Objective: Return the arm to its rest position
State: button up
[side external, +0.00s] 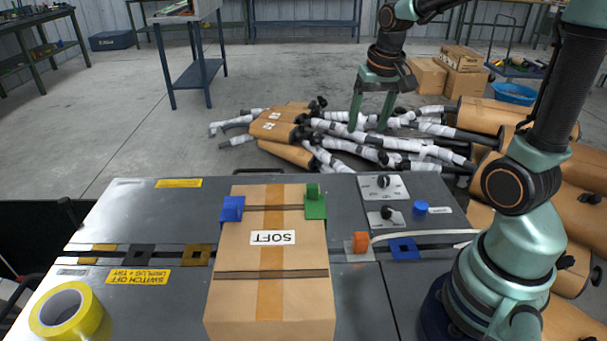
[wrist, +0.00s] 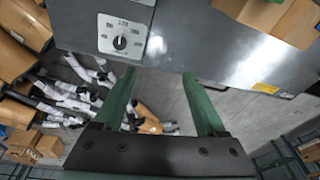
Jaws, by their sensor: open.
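My gripper (side external: 373,108) is at the upper right of the side external view, its two green fingers spread apart and pointing down.
A cardboard box labelled SOFT (side external: 262,295) stands on the table with a blue block (side external: 232,208) and a green block (side external: 315,203). A yellow tape roll (side external: 85,318) lies front left. A knob panel (side external: 383,187) sits at the far edge.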

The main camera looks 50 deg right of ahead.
jog(key=s+a+r+n+t, duration=0.1)
jog(key=s+a+r+n, duration=0.1)
jog(key=a, duration=0.4)
jog(key=s+a+r+n+t, duration=0.2)
jog(key=s+a+n, duration=0.1)
jog(key=a, duration=0.4)
jog(key=shift+s+r+n+y, duration=0.25)
jog(key=shift+n+y, duration=0.15)
jog(key=shift+n, duration=0.5)
